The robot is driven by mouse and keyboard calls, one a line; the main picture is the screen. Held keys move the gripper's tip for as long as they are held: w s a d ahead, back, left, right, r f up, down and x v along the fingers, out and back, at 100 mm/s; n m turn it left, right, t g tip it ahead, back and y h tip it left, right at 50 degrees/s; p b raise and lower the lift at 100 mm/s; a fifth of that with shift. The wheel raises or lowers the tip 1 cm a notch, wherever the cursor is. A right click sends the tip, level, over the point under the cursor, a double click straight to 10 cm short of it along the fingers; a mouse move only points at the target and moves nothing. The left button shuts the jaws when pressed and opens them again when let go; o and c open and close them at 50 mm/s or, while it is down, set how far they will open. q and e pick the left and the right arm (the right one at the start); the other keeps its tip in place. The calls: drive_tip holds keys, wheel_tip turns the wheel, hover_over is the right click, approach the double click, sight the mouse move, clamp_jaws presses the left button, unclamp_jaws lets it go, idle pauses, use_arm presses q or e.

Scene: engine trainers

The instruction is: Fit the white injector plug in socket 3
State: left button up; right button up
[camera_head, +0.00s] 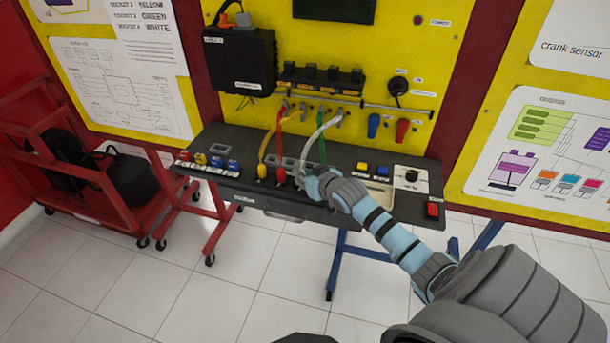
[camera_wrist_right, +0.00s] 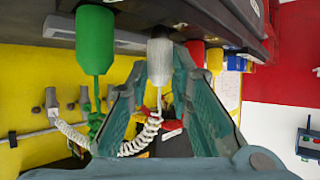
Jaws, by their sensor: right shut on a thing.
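My right gripper (camera_head: 308,184) is at the front edge of the sloping black console (camera_head: 345,184). In the right wrist view its fingers (camera_wrist_right: 161,75) are shut on the white injector plug (camera_wrist_right: 160,62), whose coiled white cable (camera_wrist_right: 140,138) trails between them. The plug's far end meets the dark console; I cannot tell whether it is seated. In the head view the gripper hides the plug, and the white cable (camera_head: 313,136) arches down to it. The green plug (camera_wrist_right: 95,40) is to the left, the red plug (camera_wrist_right: 195,52) to the right. Socket numbers are unreadable. My left gripper is out of view.
Yellow plug (camera_head: 262,171) and red plug stand left of my right gripper, and a green cable (camera_head: 322,150) runs close on its right. Coloured buttons (camera_head: 217,161) lie left. A red switch (camera_head: 433,210) is at the right end. A red trolley (camera_head: 95,195) stands left.

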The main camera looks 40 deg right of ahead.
drive_tip(key=shift+f, duration=0.4)
drive_tip(key=o, duration=0.7)
drive_tip(key=p+v, duration=0.2)
drive_tip(key=p, duration=0.1)
drive_tip(key=p+v, duration=0.3)
drive_tip(key=shift+w+r, duration=0.15)
drive_tip(key=shift+r, duration=0.25)
drive_tip(key=shift+r, duration=0.1)
